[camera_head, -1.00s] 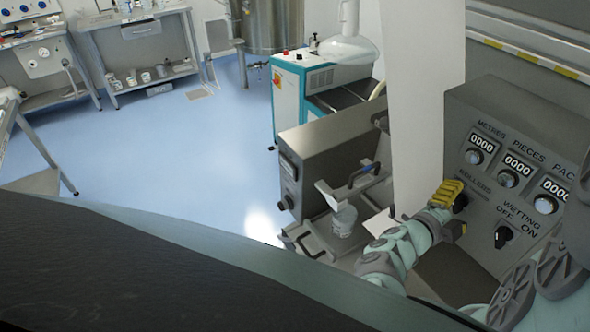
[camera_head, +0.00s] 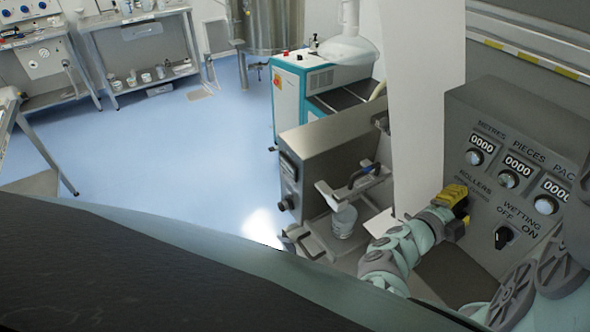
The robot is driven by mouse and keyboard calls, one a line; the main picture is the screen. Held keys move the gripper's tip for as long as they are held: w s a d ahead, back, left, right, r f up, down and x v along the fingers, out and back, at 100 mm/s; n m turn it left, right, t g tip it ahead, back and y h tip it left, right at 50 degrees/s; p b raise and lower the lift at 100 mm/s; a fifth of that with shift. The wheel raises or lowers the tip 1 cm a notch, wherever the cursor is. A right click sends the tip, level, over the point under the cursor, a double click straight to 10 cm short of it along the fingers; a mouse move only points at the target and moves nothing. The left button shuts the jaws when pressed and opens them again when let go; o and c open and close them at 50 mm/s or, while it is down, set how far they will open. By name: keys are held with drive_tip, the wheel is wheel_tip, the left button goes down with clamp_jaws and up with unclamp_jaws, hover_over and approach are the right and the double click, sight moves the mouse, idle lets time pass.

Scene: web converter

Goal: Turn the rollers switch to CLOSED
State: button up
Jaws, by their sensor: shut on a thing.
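The grey control panel (camera_head: 480,240) stands at the right of the head view. My gripper (camera_head: 459,202), with yellow fingers, is at the panel's left side, just under the ROLLERS label (camera_head: 474,185). It is shut on the rollers switch, which the fingers almost wholly hide. The switch's angle and its position labels cannot be read.
The black WETTING switch (camera_head: 503,237) sits to the right of my gripper and below it, with OFF and ON labels. Counters with round knobs, such as the METRES knob (camera_head: 474,157), are above. A grey machine with a handle (camera_head: 366,175) stands left of my arm.

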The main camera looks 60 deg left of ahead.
drive_tip(key=shift+c, duration=0.8)
drive_tip(key=shift+f+b, duration=0.1)
drive_tip(key=shift+b, duration=0.45)
drive_tip(key=m+b, duration=0.1)
drive_tip(key=b, duration=0.3)
drive_tip(key=shift+f+m, duration=0.3)
drive_tip(key=shift+m, duration=0.1)
drive_tip(key=m+b, duration=0.3)
drive_tip(key=b, duration=0.3)
drive_tip(key=shift+f+m+b, duration=0.15)
drive_tip(key=shift+m+b, duration=0.15)
drive_tip(key=shift+b, duration=0.1)
drive_tip(key=m+b, duration=0.4)
drive_tip(key=shift+r+m+b, duration=0.25)
drive_tip(key=shift+m+b, duration=0.95)
